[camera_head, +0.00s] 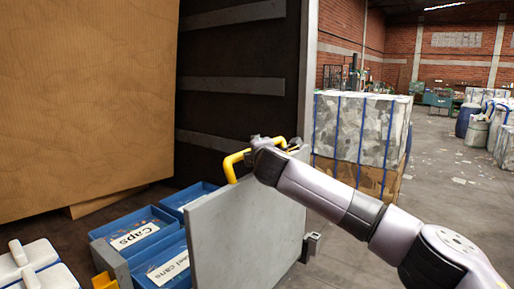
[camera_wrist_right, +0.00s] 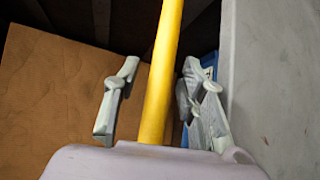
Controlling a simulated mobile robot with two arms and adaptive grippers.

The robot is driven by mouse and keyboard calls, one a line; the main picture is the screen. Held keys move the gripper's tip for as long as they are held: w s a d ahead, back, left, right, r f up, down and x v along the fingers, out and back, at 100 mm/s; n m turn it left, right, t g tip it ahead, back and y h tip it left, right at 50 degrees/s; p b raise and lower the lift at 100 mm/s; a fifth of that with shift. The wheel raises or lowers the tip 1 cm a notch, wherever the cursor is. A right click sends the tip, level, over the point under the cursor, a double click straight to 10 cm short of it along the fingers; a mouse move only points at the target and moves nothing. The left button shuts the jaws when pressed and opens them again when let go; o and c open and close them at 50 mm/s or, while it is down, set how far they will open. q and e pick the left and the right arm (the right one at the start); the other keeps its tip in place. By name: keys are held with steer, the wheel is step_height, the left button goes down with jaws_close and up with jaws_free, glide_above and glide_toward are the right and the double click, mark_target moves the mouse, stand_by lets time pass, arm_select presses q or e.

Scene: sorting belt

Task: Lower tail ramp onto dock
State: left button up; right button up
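The tail ramp (camera_head: 250,235) is a flat grey panel standing steeply upright at the edge of the truck bed in the head view. A yellow bar handle (camera_head: 231,163) is on its top edge. The handle also shows in the right wrist view (camera_wrist_right: 163,75), running between the fingers. My right gripper (camera_head: 262,146) is at the handle by the ramp's top edge. Its two fingers (camera_wrist_right: 160,90) are apart on either side of the bar, with a gap on both sides. The dock surface where the ramp would rest cannot be made out. My left gripper is not in view.
Blue bins labelled "Caps" (camera_head: 133,236) and, partly hidden, "cans" (camera_head: 168,270) stand behind the ramp. A large cardboard box (camera_head: 85,95) fills the left. White containers (camera_head: 35,268) are at lower left. A strapped bale (camera_head: 360,130) stands beyond the ramp; grey floor is open at right.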

jaws_close()
stand_by(0.5)
stand_by(0.3)
